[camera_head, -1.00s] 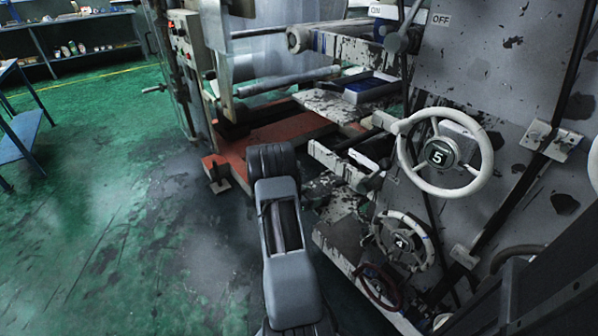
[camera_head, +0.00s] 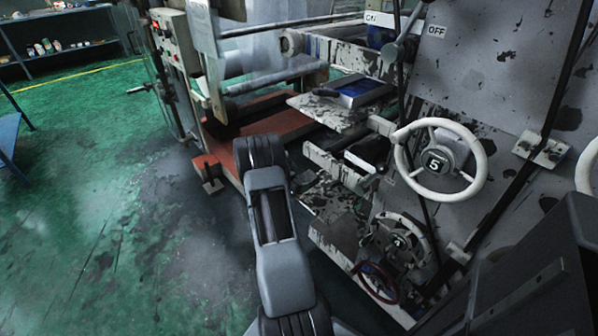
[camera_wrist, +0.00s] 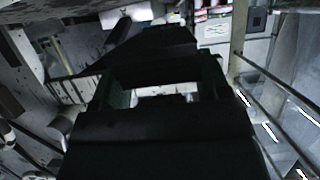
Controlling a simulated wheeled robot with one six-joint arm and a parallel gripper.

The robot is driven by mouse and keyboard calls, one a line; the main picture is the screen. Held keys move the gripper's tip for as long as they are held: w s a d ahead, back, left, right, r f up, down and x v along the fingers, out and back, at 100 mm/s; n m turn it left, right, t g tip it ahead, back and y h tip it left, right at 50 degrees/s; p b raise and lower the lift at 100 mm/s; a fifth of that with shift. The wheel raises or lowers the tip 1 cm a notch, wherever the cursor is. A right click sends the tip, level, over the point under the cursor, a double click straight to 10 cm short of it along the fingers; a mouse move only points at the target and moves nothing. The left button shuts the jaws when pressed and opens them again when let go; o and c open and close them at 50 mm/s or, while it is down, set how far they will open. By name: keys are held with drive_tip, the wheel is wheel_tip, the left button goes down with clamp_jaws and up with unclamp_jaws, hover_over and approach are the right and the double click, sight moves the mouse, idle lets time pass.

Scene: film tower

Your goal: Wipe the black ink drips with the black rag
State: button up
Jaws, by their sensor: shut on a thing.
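In the head view black splatters mark the pale shelf (camera_head: 325,108), the bars below it and the grey side panel (camera_head: 480,60) of the machine. I cannot tell which of these marks are the ink drips. In the wrist view my gripper (camera_wrist: 155,65) is a very dark shape in the middle. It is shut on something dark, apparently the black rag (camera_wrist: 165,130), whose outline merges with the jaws. My arm (camera_head: 270,215) rises from the bottom of the head view; its gripper end is not clearly visible there.
A blue tray (camera_head: 362,92) rests on the shelf. A white handwheel marked 5 (camera_head: 437,162) and smaller wheels (camera_head: 398,242) stick out at the right. A red base (camera_head: 265,120) lies under the rollers. The green floor (camera_head: 90,210) at left is mostly open.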

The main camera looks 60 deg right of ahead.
drive_tip(key=shift+r+p, duration=1.3)
drive_tip(key=shift+r, duration=0.45)
